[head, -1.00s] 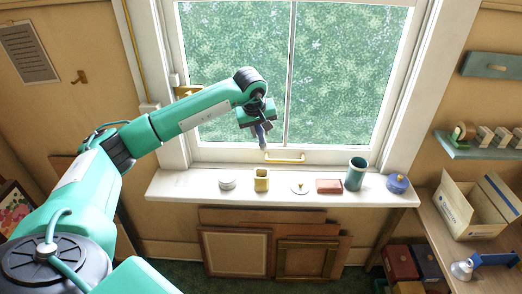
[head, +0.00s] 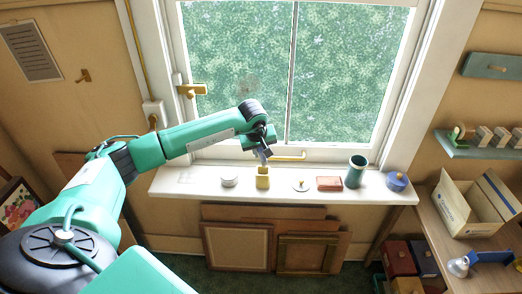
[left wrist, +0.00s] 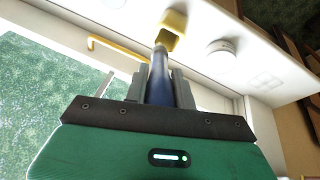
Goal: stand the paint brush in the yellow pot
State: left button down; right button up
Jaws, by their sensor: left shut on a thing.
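The yellow pot (head: 262,181) stands upright on the white window sill. It also shows at the top of the left wrist view (left wrist: 174,22). My left gripper (head: 261,148) is above the pot, shut on the paint brush. In the left wrist view the brush (left wrist: 158,78) is dark blue with a pale end, held between the fingers (left wrist: 160,85). Its pale end points at the pot's opening and is at or just above the rim; I cannot tell whether it is inside. My right gripper is not in view.
On the sill, a white round tin (head: 229,180) stands left of the pot. The window handle (head: 290,156) is just behind.

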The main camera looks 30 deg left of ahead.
pick_arm(q)
jog(key=shift+f+b, duration=0.5)
jog(key=shift+f, duration=0.15)
jog(key=c, duration=1.2)
grip_release()
jog(key=shift+r, duration=0.1)
jog(key=shift+o, duration=0.2)
jog(key=shift+r+p, duration=0.45)
jog(key=shift+p, duration=0.1)
jog(key=shift+r+p, duration=0.4)
jog(key=shift+p, duration=0.05)
jog(key=shift+s+r+b, duration=0.25)
jog(key=shift+r+b, duration=0.3)
jog(key=shift+b, duration=0.15)
jog(key=a+b+v, duration=0.1)
jog(key=b+v, duration=0.1)
jog(key=v, duration=0.8)
jog(key=shift+d, duration=0.5)
